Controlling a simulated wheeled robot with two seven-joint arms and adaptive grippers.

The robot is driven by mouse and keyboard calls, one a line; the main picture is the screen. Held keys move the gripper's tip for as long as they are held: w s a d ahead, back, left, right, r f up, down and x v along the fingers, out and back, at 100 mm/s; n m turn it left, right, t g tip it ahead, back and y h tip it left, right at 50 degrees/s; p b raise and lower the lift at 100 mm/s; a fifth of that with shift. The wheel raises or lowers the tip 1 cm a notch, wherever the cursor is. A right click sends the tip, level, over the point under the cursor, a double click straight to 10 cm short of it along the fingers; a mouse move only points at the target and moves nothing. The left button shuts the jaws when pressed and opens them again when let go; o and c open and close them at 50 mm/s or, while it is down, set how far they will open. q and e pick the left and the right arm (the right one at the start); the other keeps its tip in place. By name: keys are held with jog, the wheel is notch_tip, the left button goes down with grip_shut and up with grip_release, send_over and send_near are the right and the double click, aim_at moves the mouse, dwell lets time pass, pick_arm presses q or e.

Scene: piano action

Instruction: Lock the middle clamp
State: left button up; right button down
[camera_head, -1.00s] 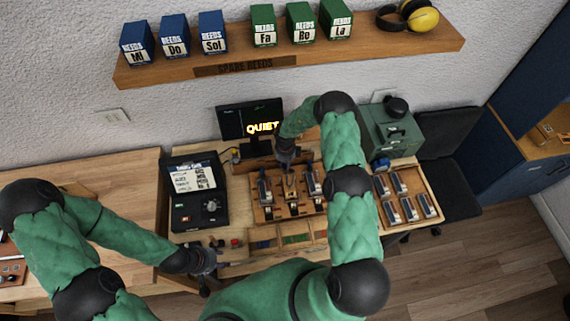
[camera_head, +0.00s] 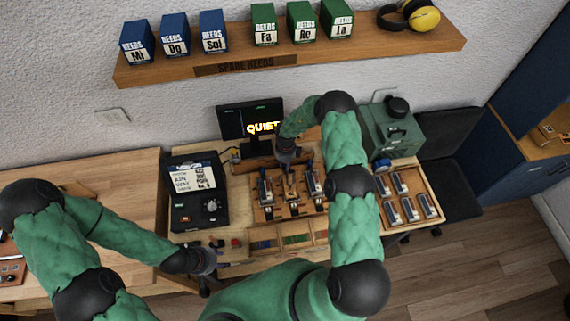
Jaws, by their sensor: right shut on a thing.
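The wooden fixture (camera_head: 268,216) sits on the bench with a row of clamps along it. The middle clamp (camera_head: 291,188) stands between a left clamp (camera_head: 265,190) and a right clamp (camera_head: 311,184). My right gripper (camera_head: 288,166) reaches down from above at the back of the middle clamp and is shut on its upper part. The fingers and the clamp's top overlap, so the exact contact is hard to see. My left gripper (camera_head: 207,277) hangs low at the bench's front edge, away from the fixture; its fingers are too small to read.
A black device with a screen and knob (camera_head: 196,192) stands left of the fixture. A monitor reading "QUIET" (camera_head: 250,120) is behind. A tray of several metal parts (camera_head: 405,196) and a green box (camera_head: 390,132) are at right.

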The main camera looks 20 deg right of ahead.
jog(key=shift+s+d+f+m+b, duration=0.1)
jog(key=shift+s+d+m+b, duration=0.2)
jog(key=shift+m, duration=0.5)
dwell(1.6)
jog(key=c, duration=1.2)
grip_release()
jog(key=shift+a, duration=0.1)
jog(key=shift+o, duration=0.5)
jog(key=shift+w+r, duration=0.15)
jog(key=shift+r, duration=0.05)
notch_tip(320, 180, up, 12)
jog(key=shift+f, duration=0.15)
